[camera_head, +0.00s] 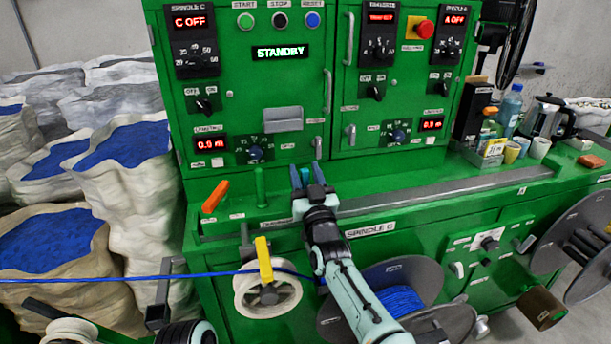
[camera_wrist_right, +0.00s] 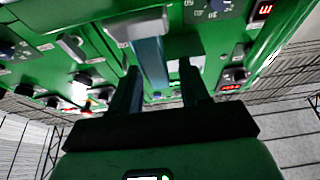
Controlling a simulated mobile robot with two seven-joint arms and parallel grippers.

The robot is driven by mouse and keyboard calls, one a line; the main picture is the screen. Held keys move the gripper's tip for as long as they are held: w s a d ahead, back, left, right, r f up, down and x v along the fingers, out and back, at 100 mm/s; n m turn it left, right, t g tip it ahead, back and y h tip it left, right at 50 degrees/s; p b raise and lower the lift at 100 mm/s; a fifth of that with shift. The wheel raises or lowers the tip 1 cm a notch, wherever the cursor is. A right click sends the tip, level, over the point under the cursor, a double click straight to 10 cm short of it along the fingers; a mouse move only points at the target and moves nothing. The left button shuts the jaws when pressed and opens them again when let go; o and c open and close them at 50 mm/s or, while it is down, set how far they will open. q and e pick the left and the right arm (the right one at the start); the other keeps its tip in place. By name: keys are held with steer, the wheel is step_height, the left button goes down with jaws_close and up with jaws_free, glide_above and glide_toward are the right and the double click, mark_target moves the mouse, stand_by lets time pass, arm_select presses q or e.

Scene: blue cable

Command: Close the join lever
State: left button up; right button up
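My right gripper (camera_head: 307,172) is above the green ledge, its two blue fingers apart and pointing at the cabinet. In the right wrist view its fingers (camera_wrist_right: 160,80) also stand apart, with nothing visibly clamped. A blue-grey bar under a grey piece (camera_wrist_right: 137,25) shows beyond the tips; I cannot tell what it is. An orange-handled lever (camera_head: 214,196) and an upright green lever (camera_head: 260,187) stand left of the gripper, both apart from it. A yellow lever (camera_head: 264,258) stands over the blue cable (camera_head: 120,277). I cannot read which is the join lever.
The green cabinet (camera_head: 320,90) with knobs and displays rises behind the ledge. A white pulley (camera_head: 268,290) and a reel of blue cable (camera_head: 400,298) are below. Bottles, cups and a kettle (camera_head: 542,115) stand right; sacks of blue pellets (camera_head: 125,150) stand left.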

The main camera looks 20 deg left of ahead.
step_height(320, 180, up, 13)
steer(key=p, duration=0.6)
step_height(320, 180, up, 7)
steer(key=p, duration=0.5)
glide_above(305, 171)
arm_select(q)
step_height(305, 171, up, 10)
steer(key=shift+s+f+g, duration=0.2)
steer(key=shift+f+g, duration=0.05)
steer(key=shift+g, duration=0.15)
